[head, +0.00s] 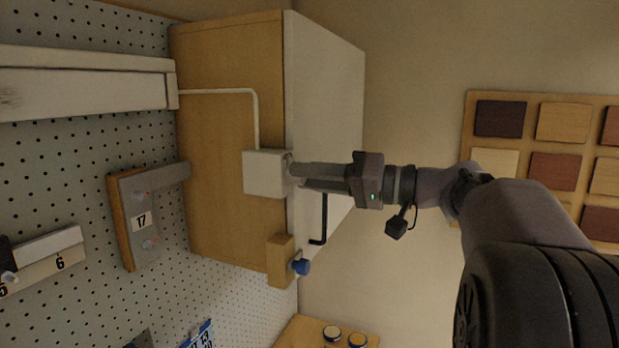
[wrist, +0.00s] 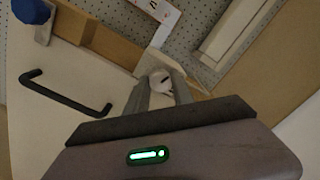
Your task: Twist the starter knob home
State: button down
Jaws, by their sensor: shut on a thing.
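The starter knob (wrist: 161,81) is a small pale round knob with a dark mark, on the face of a white box fixed to the cabinet. The white box (head: 266,174) shows in the head view, with a white conduit running from it. My gripper (head: 297,174) reaches in from the right, its fingertips at the box's face. In the wrist view my gripper (wrist: 161,88) has one finger on each side of the knob and is shut on it. The fingers hide most of the knob in the head view. The knob's exact angle is hard to read.
A black bar handle (head: 323,220) stands out from the white cabinet front (head: 325,100) near my gripper. A blue knob (head: 301,267) sits on a wooden block (head: 280,260) beside it. Wood sample squares (head: 555,122) hang on the wall at right, behind my arm.

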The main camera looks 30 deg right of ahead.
jog(key=shift+m, duration=7.2)
jog(key=c, duration=1.1)
grip_release()
jog(key=shift+s+f, duration=0.1)
